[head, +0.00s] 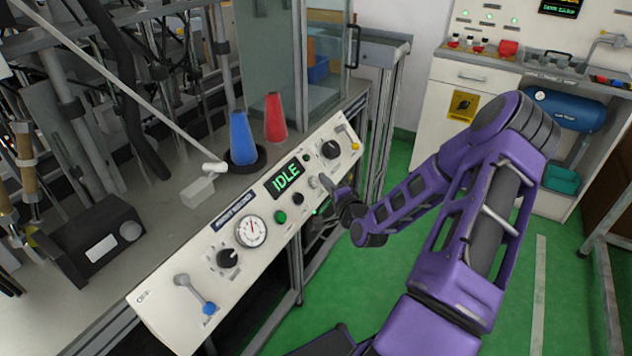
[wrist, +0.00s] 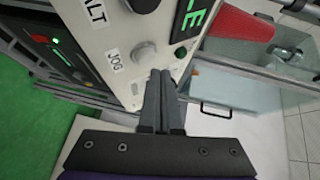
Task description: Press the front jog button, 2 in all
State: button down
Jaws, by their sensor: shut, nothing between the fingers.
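The front jog button (wrist: 143,51) is a round pale grey button on the white control panel (head: 190,312). The JOG label (wrist: 115,60) sits beside it in the wrist view. In the head view a pale round button (head: 313,182) right of the dark one appears to be the same button. My gripper (wrist: 160,76) is shut and empty. Its fingertips are close to the button, just below it in the wrist view; I cannot tell whether they touch. In the head view my gripper (head: 325,183) is at the panel's front right. The display (head: 286,178) reads IDLE.
A dark button (head: 297,199), a green button (head: 281,216), a gauge (head: 251,230) and black knobs (head: 330,149) share the panel. A blue cone (head: 242,138) and a red cone (head: 275,118) stand behind it. Green floor (head: 400,283) lies open in front.

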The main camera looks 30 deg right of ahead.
jog(key=shift+f, duration=0.1)
dwell(0.3)
jog(key=shift+w+a+f, duration=0.15)
jog(key=shift+w+f, duration=0.05)
jog(key=shift+w, duration=0.1)
jog(key=shift+w+a+f, duration=0.2)
jog(key=shift+w+f, duration=0.05)
dwell(1.0)
jog(key=shift+r, duration=0.1)
jog(key=shift+s+d+r+p, duration=0.3)
jog(key=shift+s+r, duration=0.15)
jog(key=shift+s, duration=0.1)
jog(key=shift+s+d+r+p, duration=0.5)
jog(key=shift+s+r+p, duration=0.15)
jog(key=shift+s+r, duration=0.2)
jog(key=shift+s+d+r+p, duration=0.5)
jog(key=shift+s+r+p, duration=0.2)
jog(key=shift+s, duration=0.1)
